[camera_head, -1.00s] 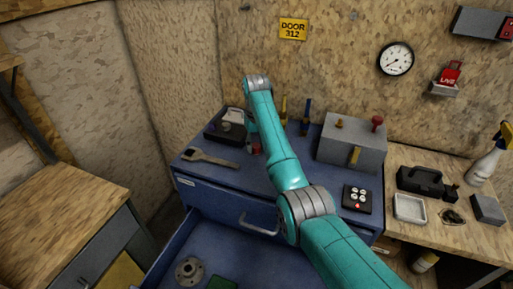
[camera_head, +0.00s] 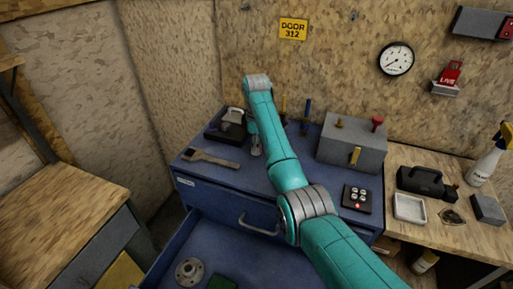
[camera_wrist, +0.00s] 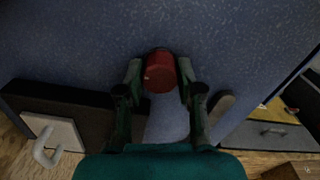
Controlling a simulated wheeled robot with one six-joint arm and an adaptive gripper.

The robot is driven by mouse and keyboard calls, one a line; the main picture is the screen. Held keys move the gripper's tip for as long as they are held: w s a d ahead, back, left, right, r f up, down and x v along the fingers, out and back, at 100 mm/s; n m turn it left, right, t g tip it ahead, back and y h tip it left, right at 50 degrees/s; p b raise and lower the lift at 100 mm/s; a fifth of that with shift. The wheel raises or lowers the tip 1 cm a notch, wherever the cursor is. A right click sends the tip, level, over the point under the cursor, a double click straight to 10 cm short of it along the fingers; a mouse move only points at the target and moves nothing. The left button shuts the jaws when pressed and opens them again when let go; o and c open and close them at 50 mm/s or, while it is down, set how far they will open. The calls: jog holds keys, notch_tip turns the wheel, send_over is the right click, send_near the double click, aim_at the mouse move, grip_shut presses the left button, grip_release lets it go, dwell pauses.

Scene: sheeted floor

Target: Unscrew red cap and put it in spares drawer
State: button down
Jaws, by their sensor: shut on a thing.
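In the wrist view, the red cap (camera_wrist: 160,72) sits between my fingertips, and my gripper (camera_wrist: 159,76) is shut on it. A pale grey shape (camera_wrist: 166,120) shows between the fingers below the cap; I cannot tell what it is. In the head view, my gripper (camera_head: 256,152) is low over the blue cabinet top (camera_head: 222,176) and hides the cap. I cannot tell whether the cap is still threaded on anything. A blue drawer (camera_head: 165,262) stands open below; its small front label is unreadable here.
The drawer holds a metal flange (camera_head: 189,271) and a green item (camera_head: 222,283). A wrench (camera_head: 210,159) and a dark tray with a padlock (camera_head: 234,117) lie left of my gripper. A grey box (camera_head: 350,148) and a button panel (camera_head: 357,198) stand to the right.

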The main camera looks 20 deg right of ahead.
jog(key=n, duration=0.4)
jog(key=shift+n, duration=0.3)
jog(key=c, duration=0.7)
grip_release()
jog(key=shift+c, duration=0.6)
jog(key=m, duration=0.3)
jog(key=shift+m, duration=0.3)
jog(key=m, duration=1)
jog(key=shift+m, duration=0.4)
jog(key=m, duration=0.5)
